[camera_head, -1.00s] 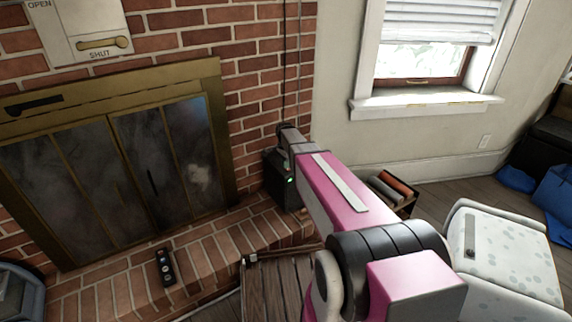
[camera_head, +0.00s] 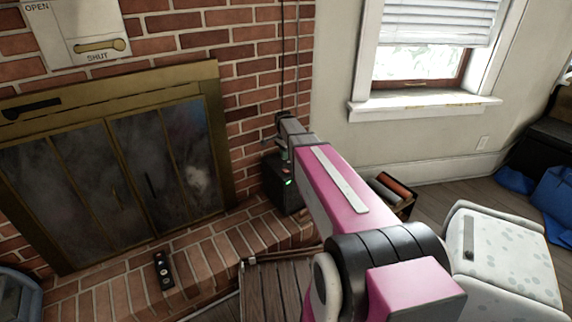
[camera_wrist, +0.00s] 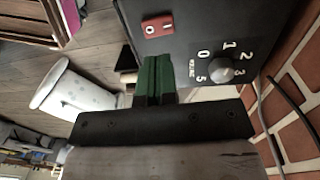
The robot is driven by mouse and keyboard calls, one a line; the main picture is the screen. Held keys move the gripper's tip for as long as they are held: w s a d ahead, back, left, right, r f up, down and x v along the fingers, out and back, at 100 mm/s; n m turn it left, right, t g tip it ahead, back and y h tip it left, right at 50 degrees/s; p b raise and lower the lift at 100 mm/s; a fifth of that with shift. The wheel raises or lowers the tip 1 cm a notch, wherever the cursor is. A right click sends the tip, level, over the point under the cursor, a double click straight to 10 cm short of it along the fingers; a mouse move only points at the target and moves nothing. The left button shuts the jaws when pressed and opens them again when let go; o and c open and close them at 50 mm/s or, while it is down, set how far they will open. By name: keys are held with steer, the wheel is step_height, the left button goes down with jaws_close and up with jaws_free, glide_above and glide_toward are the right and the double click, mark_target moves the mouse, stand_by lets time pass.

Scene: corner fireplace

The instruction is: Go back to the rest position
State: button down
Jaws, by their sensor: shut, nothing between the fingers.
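My arm, pink and grey, reaches from the lower right of the head view toward the brick wall. Its far end is over a black box with a small green light (camera_head: 281,190). The fingers point toward the same black box (camera_wrist: 200,24), which has a red rocker switch (camera_wrist: 158,25) and a numbered dial (camera_wrist: 222,70). The fingertips look apart from switch and dial.
A fireplace with a brass frame (camera_head: 225,150) fills the left. A black remote-like object (camera_head: 163,270) lies on the brick hearth (camera_head: 110,295). A small crate (camera_head: 407,208) with rolls, a white spotted bin (camera_head: 505,250) and a window stand at the right. Cords hang by the box.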

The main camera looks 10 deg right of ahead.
steer(key=s+f+n, duration=0.1)
steer(key=s+n, duration=1.2)
steer(key=s, duration=1.4)
steer(key=shift+d+f+t, duration=0.3)
